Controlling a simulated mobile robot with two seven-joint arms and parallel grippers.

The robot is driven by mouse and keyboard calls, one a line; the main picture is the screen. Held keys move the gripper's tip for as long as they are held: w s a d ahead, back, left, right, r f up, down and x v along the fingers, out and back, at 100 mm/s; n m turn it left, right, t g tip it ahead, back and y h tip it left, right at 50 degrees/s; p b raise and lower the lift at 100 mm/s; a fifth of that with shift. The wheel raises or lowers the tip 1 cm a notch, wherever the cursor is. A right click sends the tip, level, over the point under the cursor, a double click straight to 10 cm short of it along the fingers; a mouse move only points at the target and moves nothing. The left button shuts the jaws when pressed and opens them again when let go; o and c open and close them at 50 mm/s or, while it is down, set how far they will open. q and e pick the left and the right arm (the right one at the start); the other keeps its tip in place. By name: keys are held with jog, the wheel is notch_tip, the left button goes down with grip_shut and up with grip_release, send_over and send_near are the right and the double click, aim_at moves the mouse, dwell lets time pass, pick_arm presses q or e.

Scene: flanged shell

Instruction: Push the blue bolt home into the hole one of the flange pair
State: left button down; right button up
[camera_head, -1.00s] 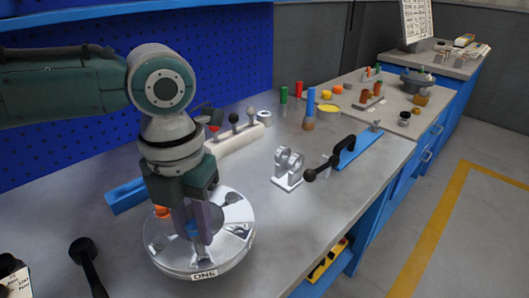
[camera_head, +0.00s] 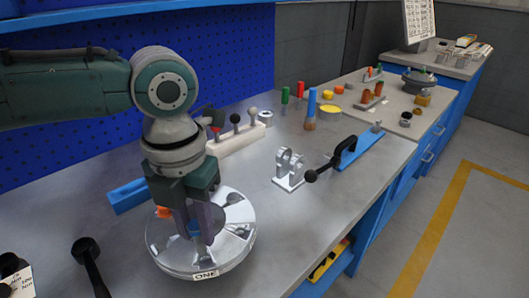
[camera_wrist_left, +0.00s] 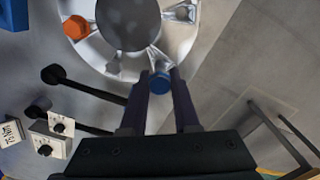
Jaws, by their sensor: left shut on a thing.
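The flange pair (camera_head: 240,226) is a round shiny metal disc on the bench at lower left in the head view, with a tag reading ONE on its front rim. In the left wrist view the flange (camera_wrist_left: 184,40) shows its large dark central opening. My left gripper (camera_head: 203,238) points down over the disc, shut on the blue bolt (camera_wrist_left: 160,83). The bolt's blue head shows between the fingertips, near the disc's edge. Its shank and the hole under it are hidden, so how deep it sits cannot be told. My right gripper is out of view.
An orange bolt (camera_wrist_left: 76,27) stands in the flange. A black-knobbed lever (camera_head: 86,256) is at left, a blue block (camera_head: 128,195) behind the disc. A pale rack with knobs (camera_head: 238,136) and a metal bracket (camera_head: 289,168) stand farther back. Bench right of the disc is clear.

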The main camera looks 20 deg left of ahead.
aim_at(202, 252)
pick_arm(q)
jog(key=shift+p, duration=0.35)
dwell(0.7)
jog(key=shift+f+b, duration=1.8)
jog(key=shift+f, duration=0.45)
jog(key=c, duration=0.6)
grip_release()
notch_tip(202, 252, up, 10)
jog(key=shift+p, duration=0.55)
jog(key=shift+d, duration=0.1)
